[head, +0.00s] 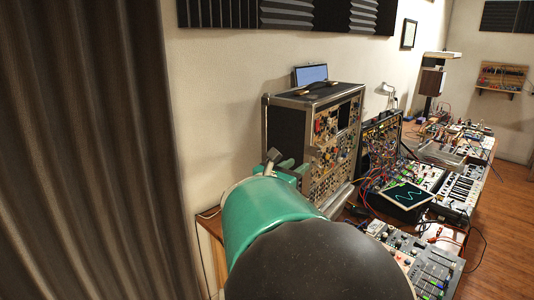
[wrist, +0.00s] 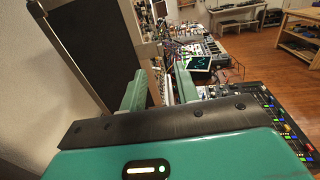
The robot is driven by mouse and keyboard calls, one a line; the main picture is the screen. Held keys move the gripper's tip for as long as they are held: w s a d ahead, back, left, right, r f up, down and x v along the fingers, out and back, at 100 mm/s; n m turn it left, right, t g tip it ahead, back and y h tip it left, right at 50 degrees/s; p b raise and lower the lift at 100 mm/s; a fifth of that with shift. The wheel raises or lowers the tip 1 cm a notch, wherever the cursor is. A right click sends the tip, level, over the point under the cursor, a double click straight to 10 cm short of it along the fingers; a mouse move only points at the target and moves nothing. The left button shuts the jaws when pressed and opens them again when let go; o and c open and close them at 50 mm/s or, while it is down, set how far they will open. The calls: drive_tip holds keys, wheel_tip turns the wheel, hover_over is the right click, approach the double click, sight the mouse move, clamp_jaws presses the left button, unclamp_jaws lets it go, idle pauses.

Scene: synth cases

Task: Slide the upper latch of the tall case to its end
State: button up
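The tall case (head: 285,128) stands against the wall in the head view, with a dark side, metal edges and a front full of knobs and cables. Its dark side panel (wrist: 95,55) and pale metal edge fill the upper left of the wrist view. My green gripper (head: 279,164) is close to the lower part of the case's near side. In the wrist view the two fingers of my gripper (wrist: 161,72) stand apart with nothing clearly held between them. I cannot make out the upper latch in either view; whether a finger touches the case is unclear.
A small screen (head: 311,75) stands on top of the case. To its right are a second open case (head: 381,143), a tablet with a green trace (head: 408,194), a keyboard (head: 461,195) and a mixer (head: 432,265). A brown curtain (head: 85,150) hangs at left. Wooden floor (head: 510,215) is clear at right.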

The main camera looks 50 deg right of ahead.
sight(316, 152)
drive_tip(key=d, duration=1)
drive_tip(key=shift+d, duration=0.35)
clamp_jaws()
